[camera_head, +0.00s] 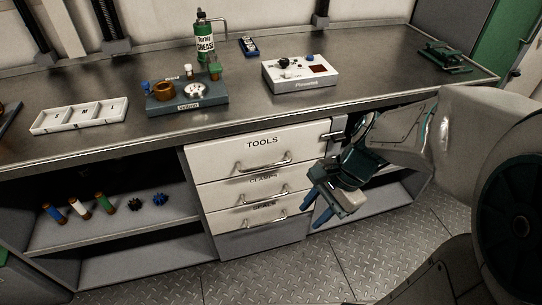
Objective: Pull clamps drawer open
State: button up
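The clamps drawer (222,194) is the middle white front in the drawer stack under the counter. Its label is partly shadowed below the tools drawer (215,160). Its curved metal handle (262,198) runs across the front. The clamps drawer looks shut, roughly in line with the fronts above and below. My gripper (315,206) is right of the stack, near the right end of the clamps and lower drawers. Its two blue fingers point down and left with a gap between them. It is open and empty, apart from the handle.
A lower drawer (225,220) has its own handle. The counter (240,105) above holds a white tray (80,116), a grey fixture (187,98), a grease bottle (206,42) and a white device (299,74). Open shelves flank the stack. The metal floor (270,273) in front is clear.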

notch_tip(320, 180, down, 8)
jog(key=w+a+m+y+b, duration=0.2)
jog(key=w+m+y+b, duration=0.15)
jog(key=m, duration=0.35)
jog(key=m+t+y+b, duration=0.75)
jog(key=m+b, duration=0.65)
jog(key=m, duration=1.1)
send_near(269, 198)
jog(key=shift+t+h, duration=0.55)
jog(key=shift+h, duration=0.25)
jog(key=b+x, duration=0.1)
jog(key=x, duration=0.2)
jog(key=b+x, duration=0.1)
jog(key=x, duration=0.3)
jog(key=b+x, duration=0.2)
jog(key=x, duration=0.1)
jog(key=shift+s+a+r, duration=0.2)
jog(key=shift+s+a, duration=0.1)
jog(key=shift+a, duration=0.05)
grip_shut()
